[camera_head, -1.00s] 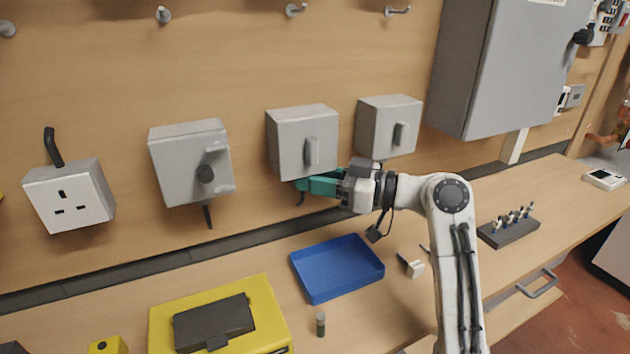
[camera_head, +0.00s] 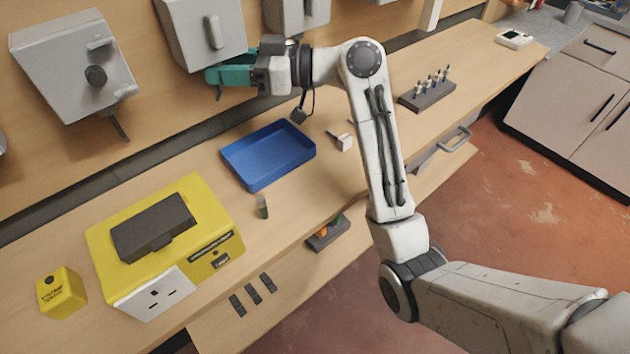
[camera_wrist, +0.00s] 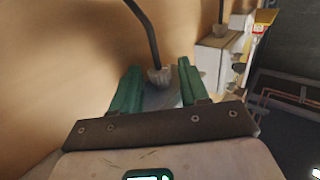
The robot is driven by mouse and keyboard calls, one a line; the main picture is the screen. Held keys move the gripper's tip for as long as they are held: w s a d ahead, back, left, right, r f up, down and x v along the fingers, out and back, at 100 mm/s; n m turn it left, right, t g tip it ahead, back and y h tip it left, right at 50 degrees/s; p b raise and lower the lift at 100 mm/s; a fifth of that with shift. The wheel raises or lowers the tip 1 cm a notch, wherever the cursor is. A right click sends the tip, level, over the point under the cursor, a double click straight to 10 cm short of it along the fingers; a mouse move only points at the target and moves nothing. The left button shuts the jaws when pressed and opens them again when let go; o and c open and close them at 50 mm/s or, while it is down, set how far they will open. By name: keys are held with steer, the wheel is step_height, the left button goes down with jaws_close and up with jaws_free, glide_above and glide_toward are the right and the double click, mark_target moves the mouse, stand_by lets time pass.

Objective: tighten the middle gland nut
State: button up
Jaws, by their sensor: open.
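The middle grey box (camera_head: 205,35), with a handle on its front, is on the wall at the top of the head view. My gripper (camera_head: 212,76) has teal fingers and is just below this box. In the wrist view the fingers of my gripper (camera_wrist: 158,70) are apart, one on each side of a small grey gland nut (camera_wrist: 160,77). A black cable (camera_wrist: 148,28) runs from the nut toward the top of the picture. I cannot tell whether either finger touches the nut. In the head view the nut is hidden by my gripper, and a short cable end shows below the fingers.
A grey box with a round knob (camera_head: 72,65) is to the left, another grey box (camera_head: 297,14) to the right. On the bench are a blue tray (camera_head: 268,180), a yellow case (camera_head: 205,225), a small vial (camera_head: 261,206) and a dark rack (camera_head: 428,95).

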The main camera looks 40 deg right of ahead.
steer(key=m+t+h+p, duration=0.2)
steer(key=h+p, duration=0.1)
steer(key=p, duration=0.1)
steer(key=a+m+t+h+p, duration=0.1)
steer(key=m+t+h+p, duration=0.1)
steer(key=m+h+p, duration=0.1)
steer(key=m+t+h+p, duration=0.1)
steer(key=m+h+p, duration=0.2)
steer(key=h+p, duration=0.1)
steer(key=shift+s+a+t+h+p, duration=0.2)
steer(key=shift+s+t+h+p, duration=0.2)
steer(key=shift+p, duration=0.2)
steer(key=shift+a+f+m+h+b, duration=0.15)
steer(key=shift+m+h+b, duration=0.25)
steer(key=shift+h+b, duration=0.25)
steer(key=shift+a+f+m+h+b, duration=0.1)
steer(key=shift+m+h+b, duration=0.45)
steer(key=shift+b, duration=0.55)
steer(key=m+h+b, duration=0.1)
steer(key=h+b, duration=0.1)
steer(key=b, duration=0.1)
